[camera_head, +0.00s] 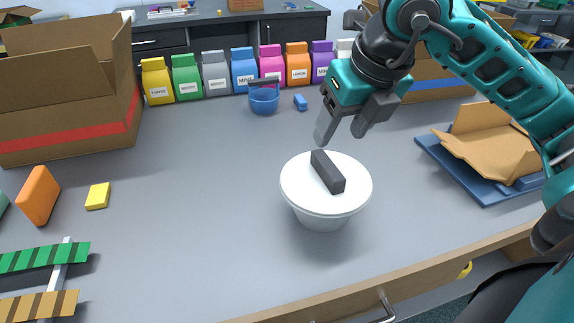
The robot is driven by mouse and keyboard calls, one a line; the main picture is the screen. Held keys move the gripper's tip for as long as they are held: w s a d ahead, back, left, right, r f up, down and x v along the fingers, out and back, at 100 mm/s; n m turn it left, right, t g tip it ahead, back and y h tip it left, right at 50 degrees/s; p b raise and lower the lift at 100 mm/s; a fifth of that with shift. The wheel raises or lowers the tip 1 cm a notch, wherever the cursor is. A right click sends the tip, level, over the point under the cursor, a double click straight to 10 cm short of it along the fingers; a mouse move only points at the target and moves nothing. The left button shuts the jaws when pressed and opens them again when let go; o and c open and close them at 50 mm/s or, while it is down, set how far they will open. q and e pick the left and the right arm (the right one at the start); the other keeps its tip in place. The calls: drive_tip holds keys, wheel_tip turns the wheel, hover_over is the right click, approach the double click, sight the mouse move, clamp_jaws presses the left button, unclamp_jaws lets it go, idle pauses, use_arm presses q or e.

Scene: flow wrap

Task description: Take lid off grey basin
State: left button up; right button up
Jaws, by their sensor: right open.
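A light grey basin (322,220) stands on the table, right of the middle. A round white lid (301,186) with a dark block handle (328,171) sits on top of it and covers its opening. My right gripper (340,140) is open and empty. It points down, just above and behind the lid's handle, and looks apart from it. My left gripper is not in view.
A cardboard box (70,95) stands at the left. Several coloured pouches (187,77) line the back, with a blue bucket (264,100) before them. A blue tray (470,178) holding brown cardboard is at the right.

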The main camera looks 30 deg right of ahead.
drive_tip(key=d, duration=0.1)
drive_tip(key=b, duration=0.2)
hover_over(329, 165)
drive_tip(key=s, duration=0.2)
drive_tip(key=shift+m+h, duration=0.3)
drive_tip(key=shift+h, duration=0.1)
drive_tip(key=f, duration=0.5)
drive_tip(key=shift+s+a+f, duration=0.15)
drive_tip(key=shift+a+f, duration=0.1)
drive_tip(key=shift+a, duration=0.15)
drive_tip(key=shift+w+f, duration=0.2)
drive_tip(key=shift+f, duration=0.1)
drive_tip(key=x, duration=0.5)
drive_tip(key=shift+s+d, duration=0.1)
drive_tip(key=shift+s, duration=0.15)
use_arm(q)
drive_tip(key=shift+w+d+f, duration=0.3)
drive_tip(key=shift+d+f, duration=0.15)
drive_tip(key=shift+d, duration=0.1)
use_arm(e)
drive_tip(key=shift+w+f, duration=0.2)
drive_tip(key=shift+f, duration=0.05)
use_arm(q)
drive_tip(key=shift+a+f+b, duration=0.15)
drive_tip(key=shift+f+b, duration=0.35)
drive_tip(key=shift+b, duration=0.1)
use_arm(e)
drive_tip(key=shift+f, duration=0.25)
